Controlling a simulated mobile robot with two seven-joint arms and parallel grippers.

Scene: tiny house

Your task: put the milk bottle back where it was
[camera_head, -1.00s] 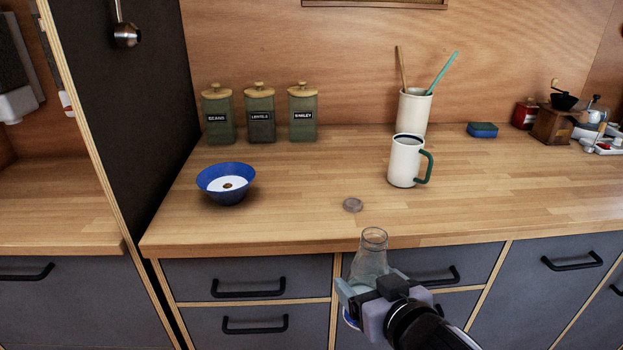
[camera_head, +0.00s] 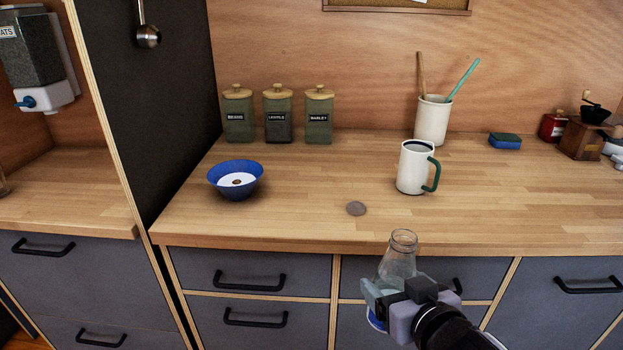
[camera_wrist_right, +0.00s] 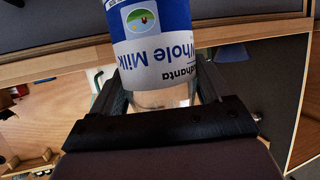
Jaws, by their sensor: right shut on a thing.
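In the right wrist view the bottle (camera_wrist_right: 155,45) shows a blue and white "Whole Milk" label between the two fingers, appearing upside down. The gripper (camera_wrist_right: 160,95) is shut on the bottle. My left gripper is not in view.
The wooden counter (camera_head: 300,222) holds a blue bowl (camera_head: 236,190) with white content, a white mug (camera_head: 412,170) with green handle, a utensil crock (camera_head: 432,122), several green canisters (camera_head: 278,118) and a sponge (camera_head: 505,141). A dispenser (camera_head: 45,95) hangs at left. Counter between bowl and disc is clear.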

